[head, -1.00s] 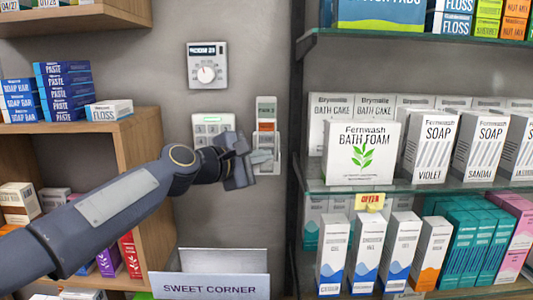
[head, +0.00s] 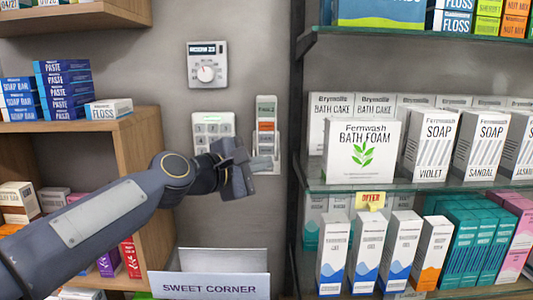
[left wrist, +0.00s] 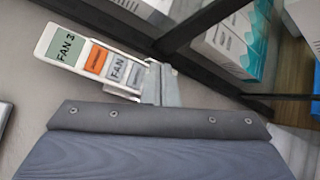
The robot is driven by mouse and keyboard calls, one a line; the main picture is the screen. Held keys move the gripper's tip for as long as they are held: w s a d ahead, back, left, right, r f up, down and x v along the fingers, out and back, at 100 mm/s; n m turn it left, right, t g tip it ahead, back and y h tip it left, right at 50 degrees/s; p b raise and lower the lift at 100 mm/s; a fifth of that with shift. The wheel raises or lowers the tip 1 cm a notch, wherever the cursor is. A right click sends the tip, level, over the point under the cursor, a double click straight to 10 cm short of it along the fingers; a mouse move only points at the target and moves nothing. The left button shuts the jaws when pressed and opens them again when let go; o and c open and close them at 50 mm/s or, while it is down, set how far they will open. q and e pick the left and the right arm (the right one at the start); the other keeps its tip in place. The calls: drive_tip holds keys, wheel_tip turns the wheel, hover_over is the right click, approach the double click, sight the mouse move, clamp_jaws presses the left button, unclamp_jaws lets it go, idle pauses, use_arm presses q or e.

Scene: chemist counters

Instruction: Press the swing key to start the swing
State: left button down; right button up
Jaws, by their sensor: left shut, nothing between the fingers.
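A slim white fan control (head: 266,116) hangs upright on the grey wall, left of the glass shelves. It also shows in the left wrist view (left wrist: 65,48), with a green "FAN" label, an orange key (left wrist: 96,59), a grey key marked "FAN" (left wrist: 116,68) and a further key (left wrist: 135,75) partly beside my fingers. No key's swing marking is readable. My left gripper (head: 262,163) is shut and empty, its fingertips at the control's lower end; they also show in the left wrist view (left wrist: 160,82). I cannot tell whether they touch it. My right gripper is not in view.
A white keypad (head: 213,128) is on the wall just left, partly behind my arm, with a dial thermostat (head: 207,66) above. Glass shelves (head: 410,187) with soap boxes stand right. A wooden shelf (head: 145,150) is left; a "SWEET CORNER" box (head: 210,287) is below.

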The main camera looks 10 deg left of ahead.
use_arm(q)
drive_tip(key=shift+s+d+f, duration=0.1)
drive_tip(key=shift+s+d, duration=0.1)
drive_tip(key=shift+s, duration=0.6)
drive_tip(key=shift+s+d+f, duration=0.1)
drive_tip(key=shift+s+d, duration=0.05)
drive_tip(key=shift+s, duration=0.65)
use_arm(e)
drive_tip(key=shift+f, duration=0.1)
